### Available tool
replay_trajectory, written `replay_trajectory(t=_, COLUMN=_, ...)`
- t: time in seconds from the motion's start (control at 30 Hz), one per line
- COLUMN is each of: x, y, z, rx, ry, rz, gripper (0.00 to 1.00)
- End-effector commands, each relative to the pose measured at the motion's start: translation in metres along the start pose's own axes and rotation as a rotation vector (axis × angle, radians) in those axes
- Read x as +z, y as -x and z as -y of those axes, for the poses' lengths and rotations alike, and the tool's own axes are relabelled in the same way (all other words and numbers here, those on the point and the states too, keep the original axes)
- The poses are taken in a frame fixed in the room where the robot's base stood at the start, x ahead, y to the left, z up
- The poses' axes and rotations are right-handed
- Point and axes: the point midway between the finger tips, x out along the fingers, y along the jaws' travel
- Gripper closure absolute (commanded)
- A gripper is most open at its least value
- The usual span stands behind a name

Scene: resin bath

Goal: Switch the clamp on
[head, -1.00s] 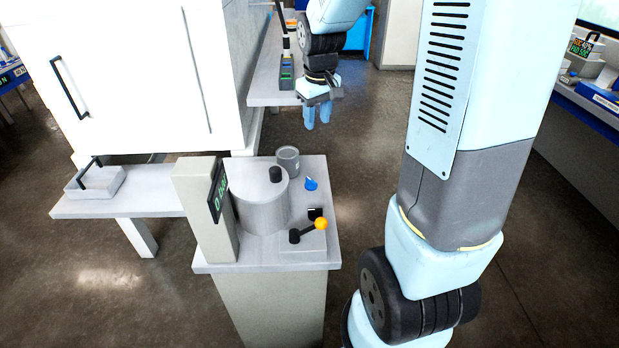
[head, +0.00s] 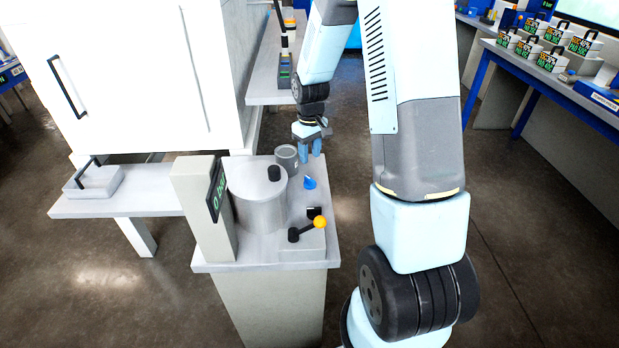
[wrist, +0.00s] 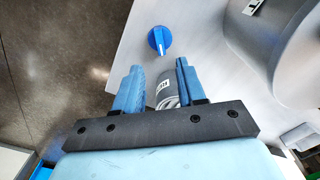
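A blue rotary knob (head: 309,183) with a white pointer mark sits on top of the grey pedestal. It also shows in the wrist view (wrist: 159,40), just beyond my fingertips. A lever with a yellow-orange ball (head: 319,222) stands on a small block at the pedestal's front right. Which of these controls is the clamp's, I cannot tell. My gripper (head: 310,150) points down behind the knob, beside a small grey can (head: 287,155), and touches neither knob nor lever. In the wrist view my blue fingers (wrist: 157,78) are apart. The can (wrist: 172,88) shows between them, apparently below.
A large lidded grey pot (head: 257,205) with a black knob fills the pedestal's middle. A display post (head: 200,205) with green digits stands left of it. A white cabinet (head: 130,75) rises behind on the left. Open floor lies right of the pedestal.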

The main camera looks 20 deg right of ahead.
Motion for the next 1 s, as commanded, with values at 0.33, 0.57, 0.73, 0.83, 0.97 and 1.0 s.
replay_trajectory(t=0.33, x=0.000, y=-0.059, z=0.001, rx=-0.001, ry=0.002, rz=0.003, gripper=0.60)
replay_trajectory(t=0.57, x=0.000, y=-0.088, z=0.000, rx=0.000, ry=0.001, rz=0.002, gripper=0.60)
replay_trajectory(t=0.73, x=0.000, y=-0.099, z=0.000, rx=0.000, ry=0.001, rz=0.000, gripper=0.60)
replay_trajectory(t=0.83, x=0.000, y=-0.101, z=0.000, rx=0.001, ry=0.001, rz=0.000, gripper=0.60)
replay_trajectory(t=0.97, x=0.000, y=-0.101, z=0.000, rx=0.001, ry=0.001, rz=-0.001, gripper=0.60)
replay_trajectory(t=1.0, x=0.000, y=-0.101, z=0.000, rx=0.001, ry=0.001, rz=-0.001, gripper=0.60)
